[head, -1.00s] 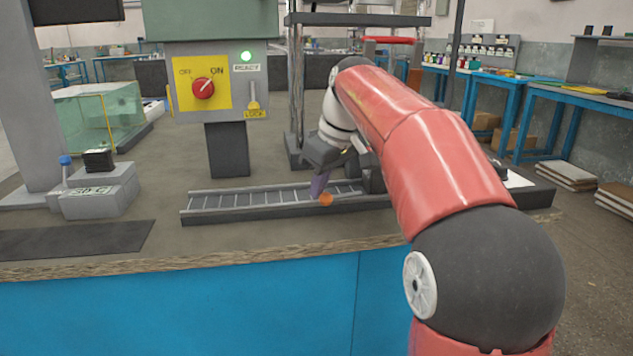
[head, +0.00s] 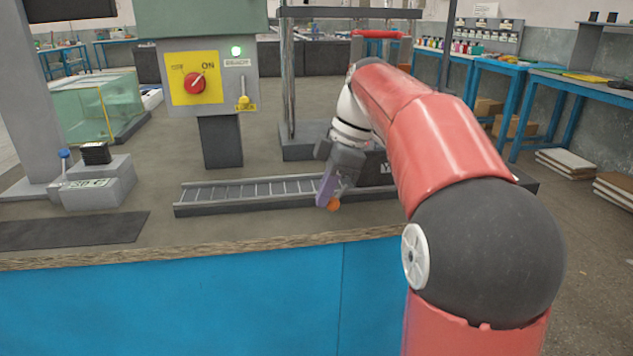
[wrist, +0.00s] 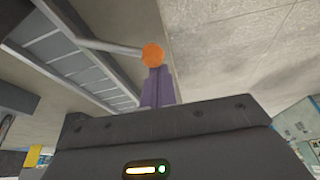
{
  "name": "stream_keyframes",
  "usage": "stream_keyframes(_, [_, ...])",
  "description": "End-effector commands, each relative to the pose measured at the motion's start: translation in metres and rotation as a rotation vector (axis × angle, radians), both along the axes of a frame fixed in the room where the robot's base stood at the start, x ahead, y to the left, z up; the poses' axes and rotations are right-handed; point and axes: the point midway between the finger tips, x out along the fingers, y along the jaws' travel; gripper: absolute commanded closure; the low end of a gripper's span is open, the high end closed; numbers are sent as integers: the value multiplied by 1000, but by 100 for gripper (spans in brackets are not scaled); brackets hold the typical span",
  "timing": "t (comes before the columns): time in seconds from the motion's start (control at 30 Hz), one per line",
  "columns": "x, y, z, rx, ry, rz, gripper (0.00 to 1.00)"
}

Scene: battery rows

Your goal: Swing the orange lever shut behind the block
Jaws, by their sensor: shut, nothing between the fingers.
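The orange lever shows mainly as its round orange knob (head: 334,206) at the front edge of the rail track. In the wrist view the orange knob (wrist: 153,54) sits on a grey rod that runs left to the track. My gripper (head: 326,196) is shut and empty, its purple fingers slanting down beside the knob. In the wrist view the fingertips (wrist: 156,72) overlap the knob; I cannot tell whether they touch it. A dark block (head: 376,170) with a white mark stands at the track's right part, partly hidden by my arm.
The grey rail track (head: 250,195) runs along the bench near its front edge. A control post with a red switch (head: 195,83) and a grey box (head: 97,183) stand behind and left. The bench between box and track is clear.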

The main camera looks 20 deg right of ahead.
Motion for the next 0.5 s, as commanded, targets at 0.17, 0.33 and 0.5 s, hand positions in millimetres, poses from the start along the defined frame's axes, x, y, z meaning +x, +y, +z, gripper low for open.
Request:
stream_keyframes(0.17, [-7, -8, 2, 0, 1, 159, 100])
stream_keyframes(0.33, [-12, -15, 1, -1, 0, 252, 100])
stream_keyframes(0.5, [-12, -14, 0, -1, 0, 250, 100])
